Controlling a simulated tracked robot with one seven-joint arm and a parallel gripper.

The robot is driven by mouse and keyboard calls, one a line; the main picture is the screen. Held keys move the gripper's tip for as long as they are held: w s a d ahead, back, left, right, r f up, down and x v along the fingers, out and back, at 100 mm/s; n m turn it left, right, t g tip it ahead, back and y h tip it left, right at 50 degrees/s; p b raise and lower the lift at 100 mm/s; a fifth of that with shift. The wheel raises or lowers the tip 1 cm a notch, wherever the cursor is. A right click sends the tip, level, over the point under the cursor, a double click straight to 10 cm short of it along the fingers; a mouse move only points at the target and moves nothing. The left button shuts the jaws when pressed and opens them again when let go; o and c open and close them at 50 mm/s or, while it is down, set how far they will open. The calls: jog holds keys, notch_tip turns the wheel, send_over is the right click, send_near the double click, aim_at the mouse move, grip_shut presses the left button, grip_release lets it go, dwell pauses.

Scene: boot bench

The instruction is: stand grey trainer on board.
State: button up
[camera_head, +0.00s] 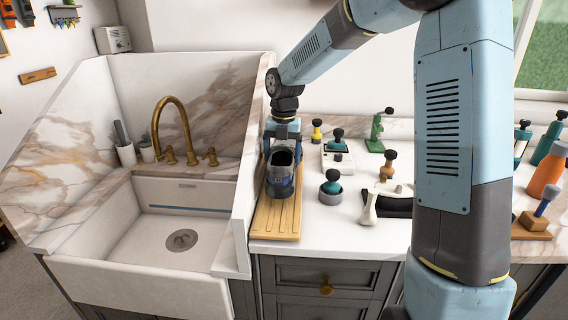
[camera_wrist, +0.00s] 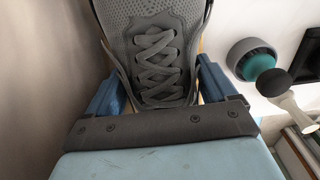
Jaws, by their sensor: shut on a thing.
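The grey trainer (camera_head: 279,161) is upright over the wooden board (camera_head: 277,222), its opening facing up. I cannot tell whether its sole touches the board. My gripper (camera_head: 281,180) is shut on the trainer, with blue fingers on either side of it. In the wrist view the trainer's laces and mesh (camera_wrist: 155,45) show between the fingers (camera_wrist: 158,90). The sole is hidden there. The slatted board lies on the counter right beside the sink's side wall, and its front part is bare.
The marble sink wall (camera_head: 249,170) rises close on the left, with a brass tap (camera_head: 174,120) beyond. Right of the board stand a teal-topped round brush (camera_head: 331,187), a white box (camera_head: 338,158) and a green stand (camera_head: 376,133). Bottles and an orange one (camera_head: 545,172) stand far right.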

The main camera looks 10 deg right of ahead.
aim_at(283, 161)
jog(key=shift+w+f, duration=0.3)
jog(key=shift+f, duration=0.2)
notch_tip(283, 161, down, 3)
jog(key=shift+r, duration=0.15)
jog(key=o, duration=1.4)
